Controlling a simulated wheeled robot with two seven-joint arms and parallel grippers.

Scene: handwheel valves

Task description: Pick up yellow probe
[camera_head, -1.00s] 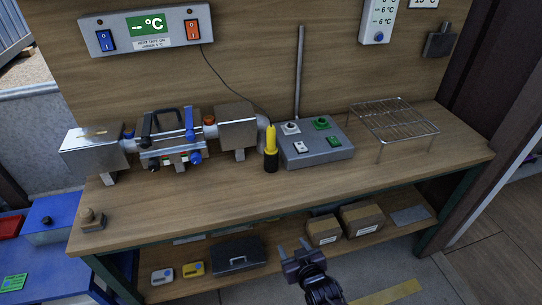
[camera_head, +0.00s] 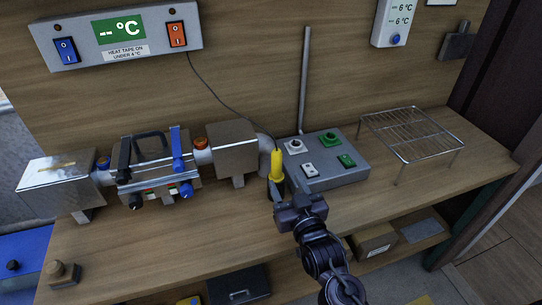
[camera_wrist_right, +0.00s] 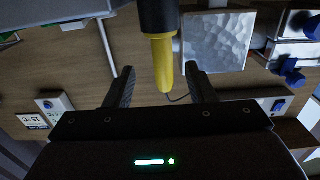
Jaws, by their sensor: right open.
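The yellow probe (camera_head: 276,164) stands upright on the workbench, left of the grey switch box, with a yellow upper part and a black lower part. My right gripper (camera_head: 284,190) is open, just in front of the probe, and hides some of its black base. In the right wrist view, the yellow probe (camera_wrist_right: 163,62) shows between and beyond the two open fingers (camera_wrist_right: 162,88), its yellow end pointing toward the palm and its black part at the top edge. I cannot see it touching either finger. My left gripper is out of view.
The grey switch box (camera_head: 325,181) stands close right of the probe. A metal pipe assembly with valves (camera_head: 155,168) is at left, its box end (camera_head: 232,147) near the probe. A wire rack (camera_head: 410,134) stands at right.

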